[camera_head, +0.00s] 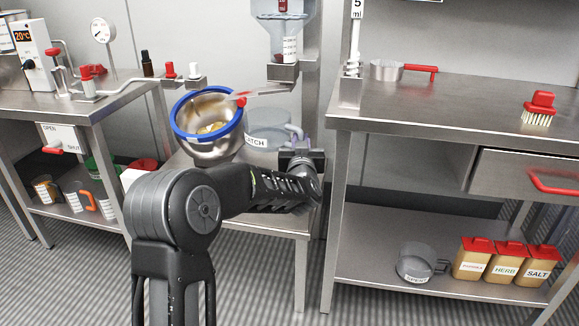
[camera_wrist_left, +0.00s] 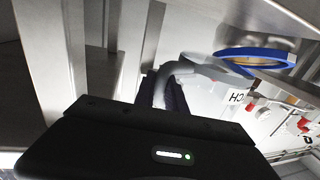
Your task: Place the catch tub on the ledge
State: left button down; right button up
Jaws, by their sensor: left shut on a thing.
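The catch tub (camera_head: 268,130) is a clear tub labelled "CATCH", right of and partly behind the blue-rimmed metal drum (camera_head: 208,143). My left gripper (camera_head: 298,150) is shut on the tub's grey handle at its right side. In the left wrist view the handle (camera_wrist_left: 163,84) runs down between the fingers, and part of the tub's label (camera_wrist_left: 237,97) shows. A low metal surface (camera_head: 270,218) lies below the tub; I cannot tell whether the tub touches it. My arm hides part of that surface. My right gripper is not in view.
A clear dispenser (camera_head: 282,35) hangs above the tub, over a metal bracket (camera_head: 283,73). The right bench (camera_head: 460,105) holds a small pan (camera_head: 387,70) and a red brush (camera_head: 539,108). The left bench (camera_head: 75,108) carries valves and small bottles.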

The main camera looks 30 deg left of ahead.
pick_arm(q)
jog(key=shift+f, duration=1.05)
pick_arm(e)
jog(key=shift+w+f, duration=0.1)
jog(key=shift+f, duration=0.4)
